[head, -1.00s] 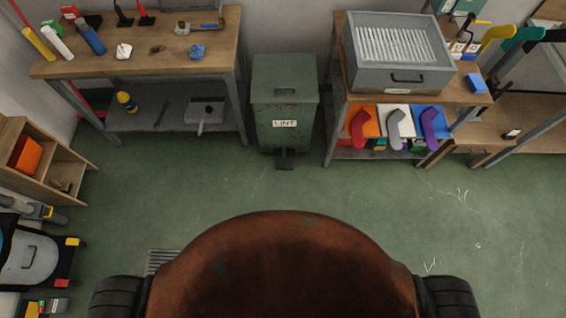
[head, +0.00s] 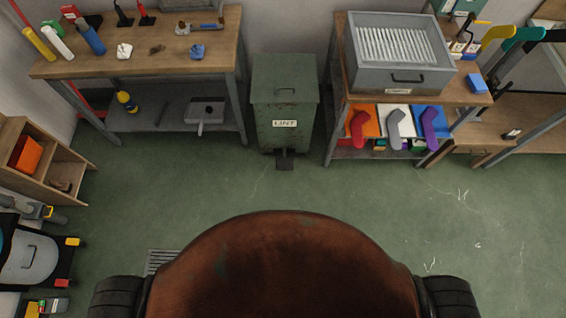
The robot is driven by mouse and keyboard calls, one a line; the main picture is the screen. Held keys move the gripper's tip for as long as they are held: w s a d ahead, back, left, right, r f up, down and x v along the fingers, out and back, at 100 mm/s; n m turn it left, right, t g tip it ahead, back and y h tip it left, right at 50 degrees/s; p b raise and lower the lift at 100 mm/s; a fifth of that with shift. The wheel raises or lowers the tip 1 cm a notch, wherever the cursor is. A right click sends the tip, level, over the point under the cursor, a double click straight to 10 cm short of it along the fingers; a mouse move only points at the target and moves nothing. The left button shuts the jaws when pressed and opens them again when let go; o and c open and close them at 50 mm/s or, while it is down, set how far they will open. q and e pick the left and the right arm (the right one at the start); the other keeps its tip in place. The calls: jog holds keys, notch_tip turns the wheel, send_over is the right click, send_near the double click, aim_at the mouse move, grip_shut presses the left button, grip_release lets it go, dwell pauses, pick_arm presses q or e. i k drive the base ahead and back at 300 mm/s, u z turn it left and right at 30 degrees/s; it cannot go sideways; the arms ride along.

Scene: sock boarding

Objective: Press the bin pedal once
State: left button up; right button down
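A green metal bin (head: 286,100) labelled LINT stands against the back wall, between two workbenches. Its lid (head: 285,80) is down. A dark pedal (head: 284,160) sticks out at the foot of its front, close to the floor. My rust-brown base fills the bottom middle of the head view, with open floor between it and the pedal. Neither of my grippers shows in the head view.
A wooden workbench (head: 140,66) with tools stands left of the bin. On the right, a bench carries a grey metal box (head: 398,60), with coloured trays and socks below. A wooden cubby (head: 60,187) is at left. The green floor (head: 200,200) ahead is clear.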

aim_at(284, 164)
jog(key=u, duration=2.4)
jog(key=i, duration=1.7)
jog(key=z, duration=2.55)
